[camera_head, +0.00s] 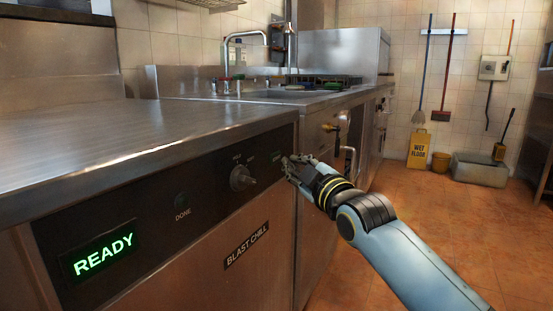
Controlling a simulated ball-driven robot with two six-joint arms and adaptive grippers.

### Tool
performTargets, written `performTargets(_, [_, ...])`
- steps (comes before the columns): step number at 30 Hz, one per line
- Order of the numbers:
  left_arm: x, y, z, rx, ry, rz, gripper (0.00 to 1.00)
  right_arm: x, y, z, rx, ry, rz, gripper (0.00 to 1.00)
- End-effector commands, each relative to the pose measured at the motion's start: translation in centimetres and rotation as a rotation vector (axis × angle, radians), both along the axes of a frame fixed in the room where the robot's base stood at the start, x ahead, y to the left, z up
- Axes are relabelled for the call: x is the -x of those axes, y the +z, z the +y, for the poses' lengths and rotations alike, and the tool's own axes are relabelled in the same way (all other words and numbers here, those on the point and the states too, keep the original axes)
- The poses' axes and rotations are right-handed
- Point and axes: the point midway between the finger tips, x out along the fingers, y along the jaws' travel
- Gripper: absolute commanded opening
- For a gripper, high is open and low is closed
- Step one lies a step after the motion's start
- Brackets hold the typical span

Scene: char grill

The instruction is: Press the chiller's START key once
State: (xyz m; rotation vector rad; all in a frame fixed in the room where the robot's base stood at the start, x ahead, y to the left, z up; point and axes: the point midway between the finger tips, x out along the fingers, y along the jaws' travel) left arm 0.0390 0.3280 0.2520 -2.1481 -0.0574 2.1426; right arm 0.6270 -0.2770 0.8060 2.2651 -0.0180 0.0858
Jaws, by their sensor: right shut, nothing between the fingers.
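The blast chiller (195,265) is a steel cabinet at the left with a dark control panel (140,215) on its front. Its display (104,254) reads READY in green. A DONE lamp (181,200) looks unlit, and a round knob (242,178) sits farther right. A small green-marked spot (277,157) shows near the panel's right end; I cannot read its label. My right gripper (288,165) is shut and empty, its fingertips at the panel's right end. I cannot tell whether they touch it. The START key is not clearly seen and may be hidden by the fingers. My left gripper is not in view.
The steel counter top (120,135) overhangs the panel. A sink with a tap (246,36) stands beyond it. The tiled floor (400,215) at right is open. A yellow wet-floor sign (419,150) and a grey tub (480,170) stand by the far wall.

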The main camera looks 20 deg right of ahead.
Motion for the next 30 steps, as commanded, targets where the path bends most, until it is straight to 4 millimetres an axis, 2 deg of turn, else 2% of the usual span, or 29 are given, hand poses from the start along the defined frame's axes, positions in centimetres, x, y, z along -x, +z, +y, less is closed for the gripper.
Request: performTargets(30, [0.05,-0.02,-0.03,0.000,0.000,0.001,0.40,-0.67,0.04,0.51,0.000,0.000,0.000,0.00])
